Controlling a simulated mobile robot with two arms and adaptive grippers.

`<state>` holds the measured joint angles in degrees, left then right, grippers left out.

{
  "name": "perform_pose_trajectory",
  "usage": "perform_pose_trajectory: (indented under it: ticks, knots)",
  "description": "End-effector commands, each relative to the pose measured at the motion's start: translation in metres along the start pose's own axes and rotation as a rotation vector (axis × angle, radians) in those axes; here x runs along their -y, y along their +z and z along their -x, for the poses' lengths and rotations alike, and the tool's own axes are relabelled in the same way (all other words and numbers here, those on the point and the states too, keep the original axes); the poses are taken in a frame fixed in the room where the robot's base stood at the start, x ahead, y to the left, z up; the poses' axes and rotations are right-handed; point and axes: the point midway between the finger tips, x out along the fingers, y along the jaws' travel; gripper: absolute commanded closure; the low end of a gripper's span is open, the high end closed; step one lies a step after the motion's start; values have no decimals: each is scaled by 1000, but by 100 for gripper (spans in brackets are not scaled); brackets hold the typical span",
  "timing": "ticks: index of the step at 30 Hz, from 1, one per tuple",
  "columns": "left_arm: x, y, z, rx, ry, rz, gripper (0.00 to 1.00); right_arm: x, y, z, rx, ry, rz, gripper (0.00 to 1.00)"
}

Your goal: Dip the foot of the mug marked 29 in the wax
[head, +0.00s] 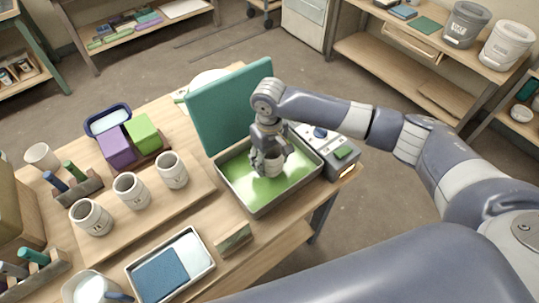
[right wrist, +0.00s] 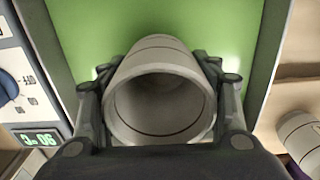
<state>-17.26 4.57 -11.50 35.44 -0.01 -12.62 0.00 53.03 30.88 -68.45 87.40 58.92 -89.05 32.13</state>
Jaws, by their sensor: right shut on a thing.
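My right gripper (head: 268,160) is shut on a pale mug (right wrist: 160,100), with one finger on each side of it in the right wrist view. The mug is upright, its open rim toward the wrist camera and its inside empty. It is over the green wax (head: 292,176) in the grey tray (head: 256,213). I cannot tell whether its foot touches the wax. No number on the held mug shows. Three similar mugs, a left one (head: 91,217), a middle one (head: 131,190) and a right one (head: 172,170), stand on a wooden board; their marks are too small to read.
A teal lid (head: 228,108) stands upright behind the wax tray. A control box (head: 339,158) with a blue dial sits right of it.

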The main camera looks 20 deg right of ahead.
Motion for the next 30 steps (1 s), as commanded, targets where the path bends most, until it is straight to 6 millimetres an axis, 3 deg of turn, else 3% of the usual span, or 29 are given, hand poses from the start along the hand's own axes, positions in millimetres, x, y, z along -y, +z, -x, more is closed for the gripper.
perform_pose_trajectory:
  ticks: [30]
  knots:
    - [1,-2,-4,-4,-1,1,68,0,0,-16,-1,-1,0,76]
